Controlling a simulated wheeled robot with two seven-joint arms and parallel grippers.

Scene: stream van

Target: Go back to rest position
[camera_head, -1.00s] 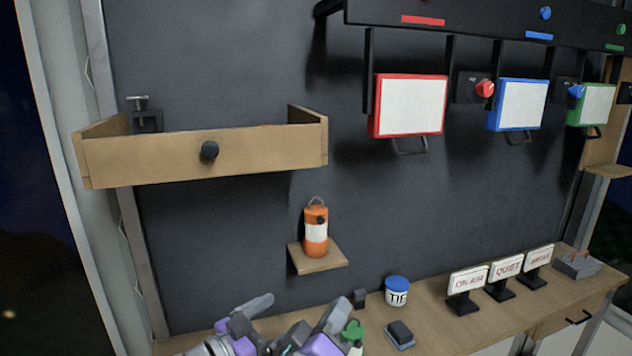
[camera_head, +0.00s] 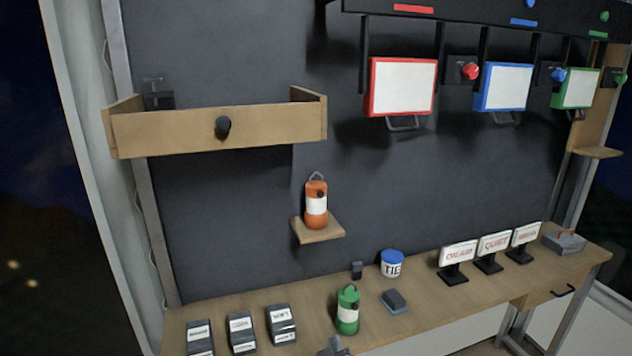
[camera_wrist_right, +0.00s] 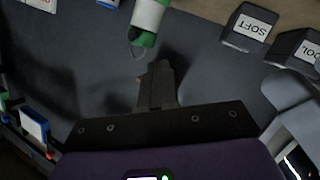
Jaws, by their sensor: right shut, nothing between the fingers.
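My right gripper (camera_head: 335,347) shows only as a dark tip at the bottom edge of the head view. In the right wrist view its fingers (camera_wrist_right: 158,85) are together with nothing between them. A green canister with a white band (camera_head: 347,312) stands upright on the bench, just beyond the gripper and apart from it. The canister also shows at the top of the right wrist view (camera_wrist_right: 148,18). My left gripper is in neither view.
The bench (camera_head: 420,296) carries several labelled black blocks (camera_head: 241,327), a TIE tub (camera_head: 392,264), a dark sponge-like block (camera_head: 394,299) and small signs (camera_head: 457,258). An orange canister (camera_head: 316,207) stands on a small shelf (camera_head: 320,234). An open wooden drawer (camera_head: 270,134) juts out above.

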